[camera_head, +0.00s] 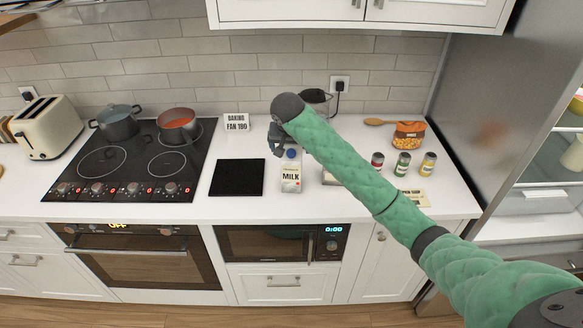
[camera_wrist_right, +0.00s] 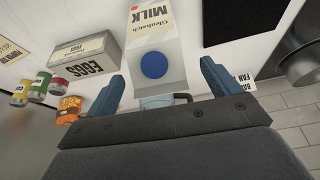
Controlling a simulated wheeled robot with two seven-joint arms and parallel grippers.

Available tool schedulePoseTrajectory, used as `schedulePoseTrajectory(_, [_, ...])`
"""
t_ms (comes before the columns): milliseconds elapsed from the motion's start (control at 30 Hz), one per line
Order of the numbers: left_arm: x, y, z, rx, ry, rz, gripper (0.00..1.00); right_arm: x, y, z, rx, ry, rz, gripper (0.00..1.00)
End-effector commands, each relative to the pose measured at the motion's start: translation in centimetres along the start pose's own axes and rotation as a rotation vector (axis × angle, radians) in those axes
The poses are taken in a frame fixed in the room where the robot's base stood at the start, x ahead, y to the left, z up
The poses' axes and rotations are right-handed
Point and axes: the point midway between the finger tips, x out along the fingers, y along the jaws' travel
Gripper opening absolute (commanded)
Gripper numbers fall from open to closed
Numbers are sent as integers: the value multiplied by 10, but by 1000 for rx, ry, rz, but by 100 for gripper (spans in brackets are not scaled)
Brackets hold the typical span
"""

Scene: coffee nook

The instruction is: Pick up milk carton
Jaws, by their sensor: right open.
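My right gripper (camera_head: 277,147) is just above and beside the carton's top in the head view. In the wrist view its two blue-grey fingers (camera_wrist_right: 165,88) are spread apart, one to each side of the cap's line, with nothing held between them. My left gripper is out of view.
An egg box (camera_wrist_right: 82,57) stands close beside the carton. A black board (camera_head: 237,177) lies left of it. Several cans (camera_head: 403,164) stand to the right. A sign (camera_head: 236,122) stands behind. The stove (camera_head: 130,165) holds two pots.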

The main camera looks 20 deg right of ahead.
Motion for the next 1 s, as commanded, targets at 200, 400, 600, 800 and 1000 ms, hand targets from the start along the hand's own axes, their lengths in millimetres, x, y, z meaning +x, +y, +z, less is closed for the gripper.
schedulePoseTrajectory(200, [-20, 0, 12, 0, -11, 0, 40, 15, 3, -1, 0, -2, 3, 89])
schedulePoseTrajectory(400, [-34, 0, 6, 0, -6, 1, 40, 38, 4, 1, 0, -1, 1, 89])
schedulePoseTrajectory(600, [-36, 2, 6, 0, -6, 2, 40, 50, 3, 1, 0, 1, 0, 89])
schedulePoseTrajectory(800, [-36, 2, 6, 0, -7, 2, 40, 50, 3, 2, 0, 1, 0, 87])
schedulePoseTrajectory(1000, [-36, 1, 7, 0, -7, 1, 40, 50, 3, 2, 0, 1, 0, 48])
